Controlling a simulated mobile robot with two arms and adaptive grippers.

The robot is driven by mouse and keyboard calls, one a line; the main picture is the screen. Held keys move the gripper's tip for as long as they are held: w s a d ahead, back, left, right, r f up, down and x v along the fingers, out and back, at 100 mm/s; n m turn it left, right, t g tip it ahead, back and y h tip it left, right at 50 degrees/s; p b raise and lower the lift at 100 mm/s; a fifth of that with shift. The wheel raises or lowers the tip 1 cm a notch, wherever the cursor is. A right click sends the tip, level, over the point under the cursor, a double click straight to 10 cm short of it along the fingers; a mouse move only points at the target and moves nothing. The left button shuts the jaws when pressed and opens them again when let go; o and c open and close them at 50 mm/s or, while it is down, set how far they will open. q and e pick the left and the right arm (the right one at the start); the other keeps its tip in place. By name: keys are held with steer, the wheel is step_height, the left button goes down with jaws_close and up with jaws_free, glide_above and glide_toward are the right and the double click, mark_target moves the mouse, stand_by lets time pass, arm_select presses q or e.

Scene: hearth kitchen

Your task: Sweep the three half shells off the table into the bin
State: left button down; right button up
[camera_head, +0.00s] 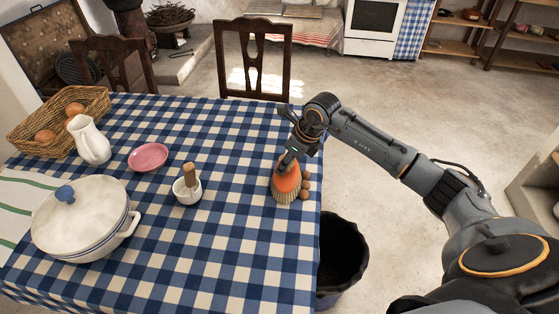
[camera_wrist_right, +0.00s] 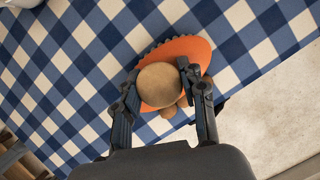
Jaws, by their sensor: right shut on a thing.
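My right gripper (camera_head: 292,155) is shut on an orange brush (camera_head: 287,180) with pale bristles, held upright at the table's right edge. In the right wrist view, the gripper's fingers (camera_wrist_right: 157,80) close around the brush's round wooden knob (camera_wrist_right: 160,85), above its orange body (camera_wrist_right: 190,49). Small brown half shells (camera_head: 305,185) lie in a row against the brush's right side, close to the edge; the wrist view shows them partly hidden behind the knob (camera_wrist_right: 168,111). The dark bin (camera_head: 345,250) stands on the floor below the table's right edge, partly hidden by the table. My left gripper is not in view.
The checked table (camera_head: 225,235) also holds a white lidded pot (camera_head: 80,215), a pink plate (camera_head: 148,157), a mortar with pestle (camera_head: 187,190), a white jug (camera_head: 90,140) and an egg basket (camera_head: 75,100). A chair (camera_head: 254,60) stands behind. The table's front right is clear.

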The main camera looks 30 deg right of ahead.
steer(key=shift+s+d+b, duration=0.2)
steer(key=shift+s+d, duration=0.65)
steer(key=shift+d, duration=0.3)
steer(key=shift+s+d+b, duration=0.25)
steer(key=shift+s+d, duration=0.55)
steer(key=shift+d, duration=0.3)
steer(key=shift+s+d+b, duration=0.2)
steer(key=shift+s+d, duration=0.65)
steer(key=shift+d, duration=0.3)
steer(key=shift+s+d+r, duration=0.15)
step_height(320, 180, up, 6)
steer(key=p, duration=0.3)
steer(key=shift+r+p, duration=0.2)
steer(key=shift+p, duration=0.2)
